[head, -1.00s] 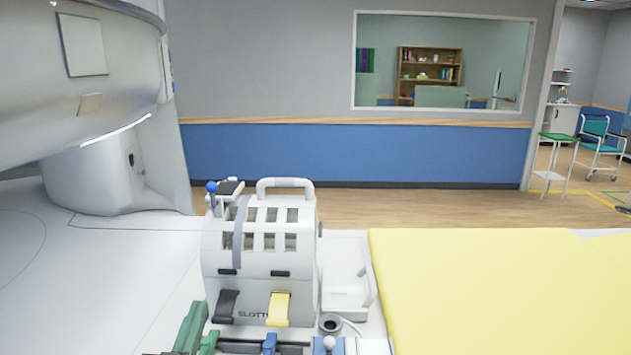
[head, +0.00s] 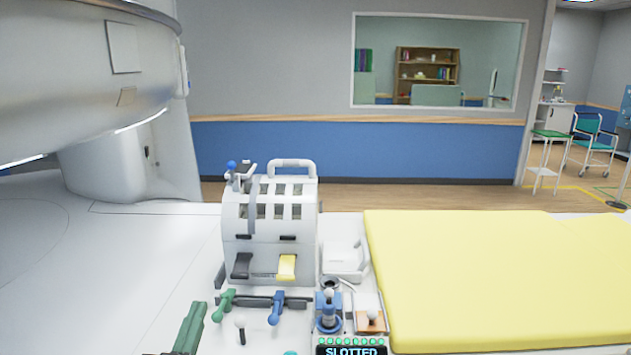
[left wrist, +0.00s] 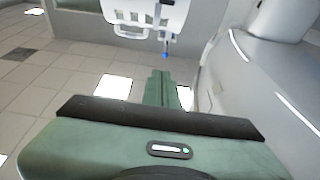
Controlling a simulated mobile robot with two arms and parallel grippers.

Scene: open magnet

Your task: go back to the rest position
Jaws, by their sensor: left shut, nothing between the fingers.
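My left gripper (head: 189,328), dark green, shows at the bottom left of the head view, with its fingers together and nothing between them. The coil stands upright on the white table and has a handle, a blue-balled lever (head: 231,165), a black latch (head: 241,265) and a yellow latch (head: 286,266). In the left wrist view part of the coil (left wrist: 150,15) shows at the top. My right gripper is not in view.
In front of the coil are a green lever (head: 224,304), a blue lever (head: 277,307), a blue joystick (head: 329,312) and a display reading "SLOTTED" (head: 352,350). A yellow pad (head: 480,280) fills the right. The scanner (head: 90,80) overhangs the left; the white surface below is clear.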

